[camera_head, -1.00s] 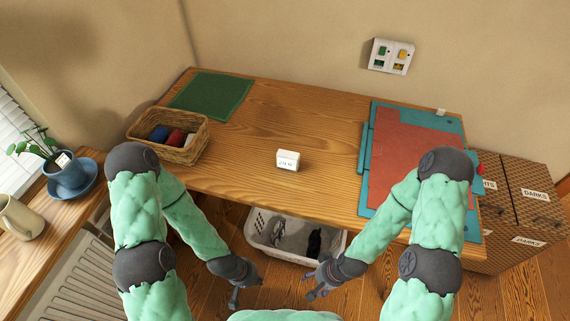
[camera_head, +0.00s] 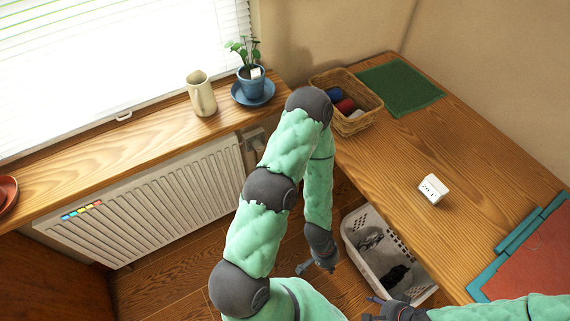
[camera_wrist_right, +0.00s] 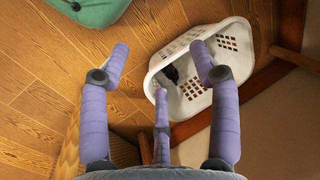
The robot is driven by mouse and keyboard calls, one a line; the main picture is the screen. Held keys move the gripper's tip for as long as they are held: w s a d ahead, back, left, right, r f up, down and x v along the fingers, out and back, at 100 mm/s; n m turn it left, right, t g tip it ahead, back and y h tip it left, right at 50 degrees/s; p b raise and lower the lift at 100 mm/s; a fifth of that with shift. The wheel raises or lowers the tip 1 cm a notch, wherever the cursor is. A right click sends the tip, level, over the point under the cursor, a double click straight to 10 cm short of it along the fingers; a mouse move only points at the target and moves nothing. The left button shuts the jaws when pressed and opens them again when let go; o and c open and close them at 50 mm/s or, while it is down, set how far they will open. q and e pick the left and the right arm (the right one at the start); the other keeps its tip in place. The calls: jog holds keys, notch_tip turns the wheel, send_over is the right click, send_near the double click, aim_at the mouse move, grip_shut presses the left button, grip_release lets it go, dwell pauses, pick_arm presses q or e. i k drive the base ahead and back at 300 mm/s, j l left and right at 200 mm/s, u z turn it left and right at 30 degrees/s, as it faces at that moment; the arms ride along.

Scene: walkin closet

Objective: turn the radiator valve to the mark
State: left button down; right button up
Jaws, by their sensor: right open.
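The white radiator (camera_head: 160,195) hangs under the windowsill at the left in the head view. A strip of coloured marks (camera_head: 82,210) sits on its upper left. A small pale fitting (camera_head: 253,141) shows at its right end, partly behind my left arm; I cannot make out a valve dial or its mark there. My left gripper (camera_head: 316,267) hangs over the floor, right of the radiator and apart from it; its finger opening is unclear. My right gripper (camera_wrist_right: 160,60) is open and empty in the right wrist view, above the floor near the laundry basket.
A white laundry basket (camera_head: 365,245) with dark items stands under the wooden desk (camera_head: 400,165). On the sill are a beige jug (camera_head: 201,94) and a potted plant (camera_head: 251,82). A wicker basket (camera_head: 352,122) and a small white display (camera_head: 433,189) are on the desk.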

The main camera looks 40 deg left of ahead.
aim_at(258, 144)
jog(key=u, duration=2.9)
jog(key=z, duration=1.1)
jog(key=i+u, duration=0.1)
jog(key=u, duration=0.25)
jog(key=i+l+u, duration=0.1)
jog(key=u, duration=0.6)
jog(key=i+l+u, duration=0.1)
jog(key=i+l, duration=0.1)
jog(key=l, duration=0.1)
